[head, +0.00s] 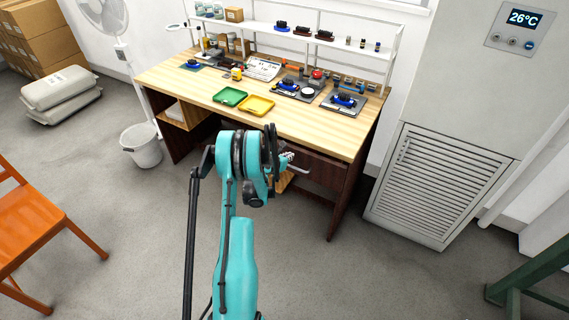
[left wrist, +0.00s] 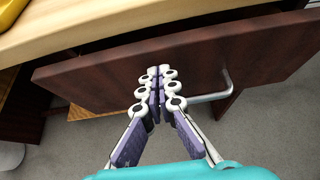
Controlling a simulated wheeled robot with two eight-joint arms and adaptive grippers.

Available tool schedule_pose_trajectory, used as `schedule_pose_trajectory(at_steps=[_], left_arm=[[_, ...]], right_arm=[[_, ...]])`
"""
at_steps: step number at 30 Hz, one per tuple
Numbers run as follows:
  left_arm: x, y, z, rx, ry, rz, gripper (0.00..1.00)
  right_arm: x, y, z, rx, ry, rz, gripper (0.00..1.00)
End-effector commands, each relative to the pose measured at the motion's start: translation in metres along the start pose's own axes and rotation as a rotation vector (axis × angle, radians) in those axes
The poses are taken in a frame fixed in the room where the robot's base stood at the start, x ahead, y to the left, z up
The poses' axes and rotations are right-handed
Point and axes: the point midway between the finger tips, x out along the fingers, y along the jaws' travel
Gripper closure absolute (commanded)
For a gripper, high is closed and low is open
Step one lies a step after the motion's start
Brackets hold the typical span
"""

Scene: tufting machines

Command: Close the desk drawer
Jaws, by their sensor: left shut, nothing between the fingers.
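The desk (head: 320,133) has a light wood top and dark brown sides. Its dark brown drawer front (head: 325,173) is under the right part of the top and is partly hidden by my left arm. In the left wrist view the drawer front (left wrist: 245,62) stands out from under the top, with a dark gap behind its upper edge, so it looks partly open. A metal bar handle (left wrist: 218,92) is on its face. My left gripper (left wrist: 158,72) is shut and empty, its tips over the drawer front, left of the handle. I cannot tell whether they touch. My left gripper also shows in the head view (head: 288,157).
Green (head: 230,97) and yellow (head: 257,105) trays lie on the desk. A white bin (head: 142,147) and a fan stand to its left, a grey air unit (head: 440,180) to its right. An orange chair (head: 35,225) is at the left. The floor in front is clear.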

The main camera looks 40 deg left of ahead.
Motion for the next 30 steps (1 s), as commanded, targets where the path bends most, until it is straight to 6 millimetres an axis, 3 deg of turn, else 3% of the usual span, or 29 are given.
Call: schedule_pose_trajectory(at_steps=[13, 21, 30], left_arm=[[0.005, 0.0, 0.004, 0.0, 0.0, 0.0, 1.0], [0.041, 0.0, 0.024, 0.0, 0.0, 0.0, 1.0], [0.046, 0.001, 0.029, -0.001, -0.004, 0.003, 1.0]], right_arm=[[0.001, 0.0, 0.001, 0.0, 0.0, 0.0, 0.6], [0.001, 0.0, 0.001, 0.0, 0.0, 0.0, 0.6], [0.001, 0.0, 0.001, 0.0, 0.0, 0.0, 0.6]])
